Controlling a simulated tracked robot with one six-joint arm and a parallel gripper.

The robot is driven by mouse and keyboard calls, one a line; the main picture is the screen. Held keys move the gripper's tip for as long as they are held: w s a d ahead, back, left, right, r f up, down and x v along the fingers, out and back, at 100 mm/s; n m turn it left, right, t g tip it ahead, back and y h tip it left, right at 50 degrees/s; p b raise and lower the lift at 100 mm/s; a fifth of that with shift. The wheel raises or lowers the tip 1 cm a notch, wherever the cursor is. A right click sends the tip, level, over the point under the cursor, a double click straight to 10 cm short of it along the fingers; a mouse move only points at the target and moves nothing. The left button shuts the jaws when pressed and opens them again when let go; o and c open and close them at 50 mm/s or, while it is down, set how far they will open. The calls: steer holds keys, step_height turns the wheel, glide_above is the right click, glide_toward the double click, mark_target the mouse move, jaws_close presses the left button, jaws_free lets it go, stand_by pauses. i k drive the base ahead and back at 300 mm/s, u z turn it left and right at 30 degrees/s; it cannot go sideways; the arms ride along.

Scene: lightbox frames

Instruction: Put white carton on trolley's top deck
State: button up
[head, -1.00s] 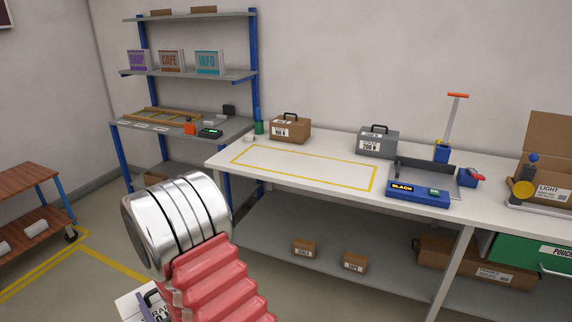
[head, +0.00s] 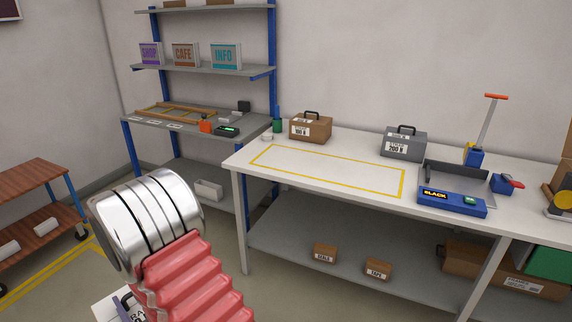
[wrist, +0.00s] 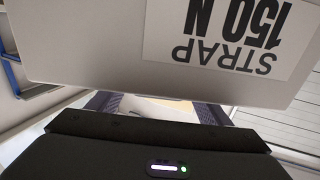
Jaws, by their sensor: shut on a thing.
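The white carton (wrist: 90,60) fills the upper part of the wrist view, its label "STRAP 150 N" upside down. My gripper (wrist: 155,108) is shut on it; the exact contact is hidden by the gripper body. In the head view a corner of the carton (head: 106,309) shows at the bottom left, mostly hidden behind my arm. The trolley is at the left edge of the head view, with a bare brown wooden top deck (head: 30,179) and blue posts. The carton is to the right of the trolley and nearer the camera.
A white workbench (head: 300,210) with a brown case (head: 311,128), a grey case (head: 403,143) and a blue-fronted tray (head: 437,200) stands to the right. A grey shelf unit (head: 180,125) stands behind. White rolls (head: 40,226) lie on the trolley's lower deck. Yellow lines mark the floor beside it.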

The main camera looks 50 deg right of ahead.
mark_target(27, 176)
steer(key=u, duration=0.05)
steer(key=i, duration=0.85)
steer(key=z, duration=0.85)
steer(key=i, duration=0.75)
steer(key=z, duration=0.55)
steer(key=k, duration=0.8)
